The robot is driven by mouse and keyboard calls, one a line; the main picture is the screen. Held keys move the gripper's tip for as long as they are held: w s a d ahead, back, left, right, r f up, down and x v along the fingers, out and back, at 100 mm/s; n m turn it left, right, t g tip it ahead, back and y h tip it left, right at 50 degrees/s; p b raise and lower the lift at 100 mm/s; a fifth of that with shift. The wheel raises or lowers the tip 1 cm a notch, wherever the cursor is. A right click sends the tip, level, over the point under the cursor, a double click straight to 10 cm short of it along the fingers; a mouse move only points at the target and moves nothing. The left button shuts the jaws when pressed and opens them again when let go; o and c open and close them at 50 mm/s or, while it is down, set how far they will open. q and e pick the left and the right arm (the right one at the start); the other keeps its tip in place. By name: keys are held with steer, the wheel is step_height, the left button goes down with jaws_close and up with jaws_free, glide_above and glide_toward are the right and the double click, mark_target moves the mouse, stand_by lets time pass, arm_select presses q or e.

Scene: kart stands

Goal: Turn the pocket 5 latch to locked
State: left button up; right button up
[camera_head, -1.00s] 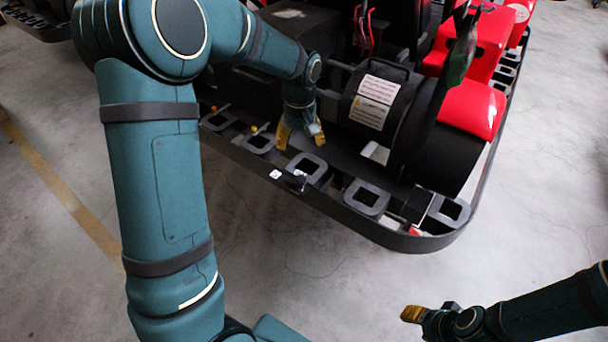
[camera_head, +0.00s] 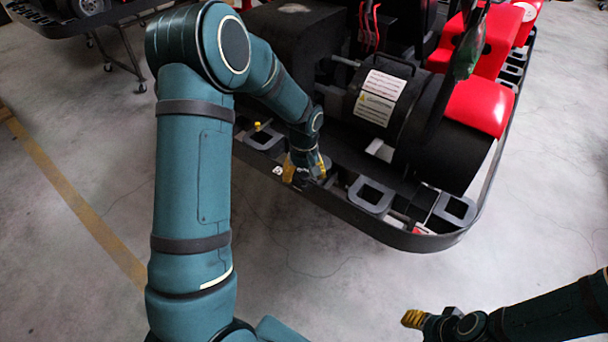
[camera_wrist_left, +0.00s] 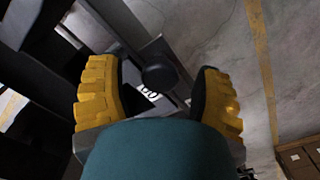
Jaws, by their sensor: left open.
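My left gripper (camera_head: 306,172) is open at the front rim of the kart, over a pocket that its hand mostly hides in the head view. In the left wrist view its yellow fingertips (camera_wrist_left: 160,97) stand to either side of a dark, round-ended latch (camera_wrist_left: 160,75). The latch lies between the fingers, and I see a gap on both sides of it. A white label (camera_wrist_left: 149,92) shows beside the latch; its mark is not readable. My right gripper (camera_head: 413,318) hangs over the floor at lower right, away from the kart; its finger gap does not show.
Square dark pockets line the kart's rim, one right of the gripper (camera_head: 370,195), one at the far right (camera_head: 453,210). A yellow-tipped part (camera_head: 258,126) stands at the left pocket. A black drum (camera_head: 395,100) rises behind. The floor in front is clear.

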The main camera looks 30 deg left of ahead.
arm_select(q)
jaws_close()
steer(key=shift+m, duration=0.4)
steer(key=m, duration=0.3)
steer(key=shift+m, duration=0.4)
steer(key=m+p, duration=0.1)
steer(key=m, duration=0.8)
steer(key=shift+p, duration=0.35)
steer(key=m+p, duration=0.1)
steer(key=m, duration=0.3)
steer(key=shift+s, duration=0.1)
steer(key=shift+m, duration=0.3)
